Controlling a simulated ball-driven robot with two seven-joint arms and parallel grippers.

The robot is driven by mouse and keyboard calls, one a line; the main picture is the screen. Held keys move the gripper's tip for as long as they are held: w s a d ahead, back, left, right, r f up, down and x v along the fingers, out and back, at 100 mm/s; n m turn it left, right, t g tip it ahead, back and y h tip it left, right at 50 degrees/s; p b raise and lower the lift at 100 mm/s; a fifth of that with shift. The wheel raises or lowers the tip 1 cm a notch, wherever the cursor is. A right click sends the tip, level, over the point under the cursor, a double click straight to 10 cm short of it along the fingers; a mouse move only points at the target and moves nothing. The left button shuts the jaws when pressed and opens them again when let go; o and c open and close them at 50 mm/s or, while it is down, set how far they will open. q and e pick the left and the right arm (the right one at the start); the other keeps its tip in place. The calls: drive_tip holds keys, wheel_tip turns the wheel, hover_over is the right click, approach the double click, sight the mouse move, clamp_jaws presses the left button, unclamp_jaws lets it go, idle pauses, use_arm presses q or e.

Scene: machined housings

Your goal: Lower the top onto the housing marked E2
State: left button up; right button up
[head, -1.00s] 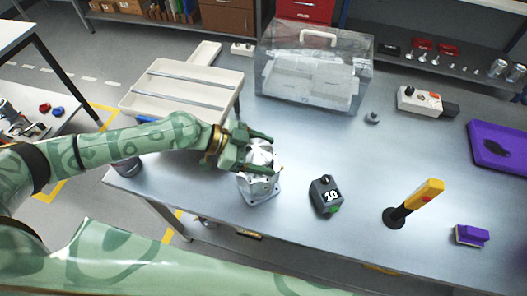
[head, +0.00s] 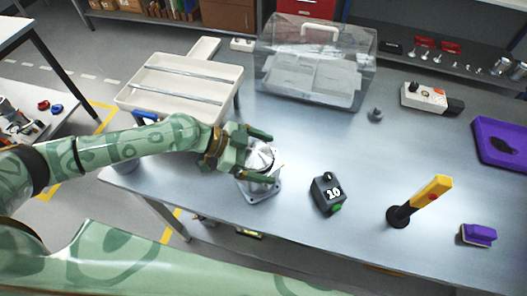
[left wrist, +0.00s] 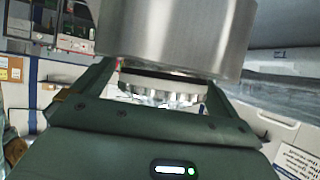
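My left gripper (head: 270,157) is over the housing (head: 264,193), with its fingers on either side of the silver, round top (head: 261,153). It appears shut on the top. In the left wrist view, the top (left wrist: 175,30) is a large smooth metal cylinder that hides the fingertips. The housing is a grey metal body with a flat flange, standing on the table near its front left edge. The gripper hides much of it, and I cannot read an E2 mark. I cannot tell if top and housing touch. My right gripper is out of view.
Further right are a yellow-handled tool (head: 428,199) and a purple block (head: 478,234). A cream tray (head: 128,95) and a clear case (head: 262,70) stand behind. The table between is clear.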

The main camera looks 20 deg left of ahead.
use_arm(q)
drive_tip(key=shift+w+a+r, duration=0.1)
drive_tip(key=shift+r, duration=0.1)
drive_tip(key=b+v, duration=0.2)
drive_tip(key=v, duration=1.4)
drive_tip(key=shift+a, duration=0.1)
